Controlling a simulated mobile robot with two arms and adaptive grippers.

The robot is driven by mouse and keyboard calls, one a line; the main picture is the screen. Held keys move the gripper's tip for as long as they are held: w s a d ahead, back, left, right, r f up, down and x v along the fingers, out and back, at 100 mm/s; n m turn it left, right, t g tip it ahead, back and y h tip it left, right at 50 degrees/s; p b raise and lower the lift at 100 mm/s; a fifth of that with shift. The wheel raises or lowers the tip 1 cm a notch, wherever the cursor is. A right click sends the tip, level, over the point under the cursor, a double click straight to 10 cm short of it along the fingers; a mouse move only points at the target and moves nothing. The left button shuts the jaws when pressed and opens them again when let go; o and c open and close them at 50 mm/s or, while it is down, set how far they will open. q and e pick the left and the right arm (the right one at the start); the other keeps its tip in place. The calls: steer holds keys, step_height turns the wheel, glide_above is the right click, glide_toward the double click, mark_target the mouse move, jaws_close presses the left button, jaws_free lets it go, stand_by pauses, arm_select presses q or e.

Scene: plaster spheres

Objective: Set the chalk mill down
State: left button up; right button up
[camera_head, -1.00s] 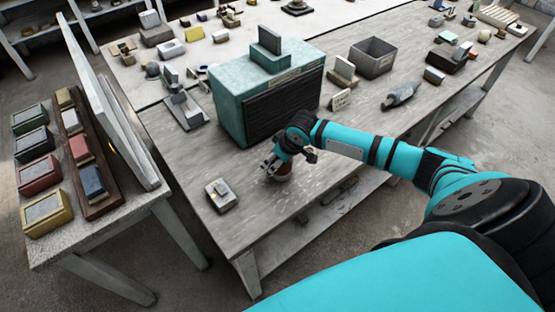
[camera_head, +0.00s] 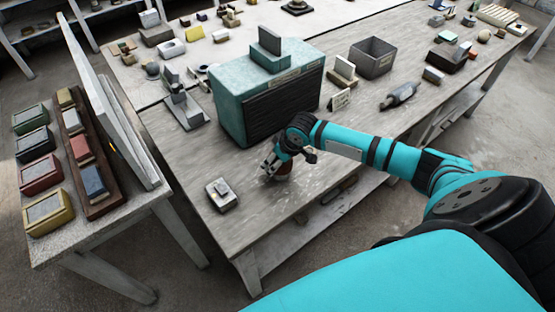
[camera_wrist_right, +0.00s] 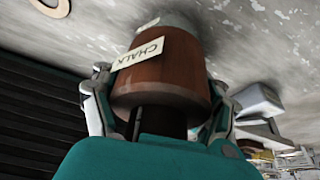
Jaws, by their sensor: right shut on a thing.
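The chalk mill (camera_wrist_right: 165,75) is a brown cylinder with a paper label reading CHALK, seen large in the right wrist view. My right gripper (camera_wrist_right: 155,100) is shut on it, with one finger on each side. In the head view the mill (camera_head: 284,172) shows as a small brown shape below my right gripper (camera_head: 272,164), over the near part of the grey table (camera_head: 240,220). Its far end is close to the table surface; I cannot tell whether it touches. My left gripper is not in view.
A teal cabinet with a dark slatted front (camera_head: 270,95) stands just behind my right gripper. A small grey device (camera_head: 221,194) lies to the left on the table. A grey bin (camera_head: 372,57) and a grey roller-like object (camera_head: 400,95) stand further right. Bare tabletop surrounds the mill.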

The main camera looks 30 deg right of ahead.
steer(key=shift+f, duration=0.6)
steer(key=o, duration=1.5)
steer(key=shift+r+p, duration=2.05)
steer(key=shift+p, duration=0.05)
steer(key=shift+s+f, duration=0.1)
steer(key=shift+f, duration=0.05)
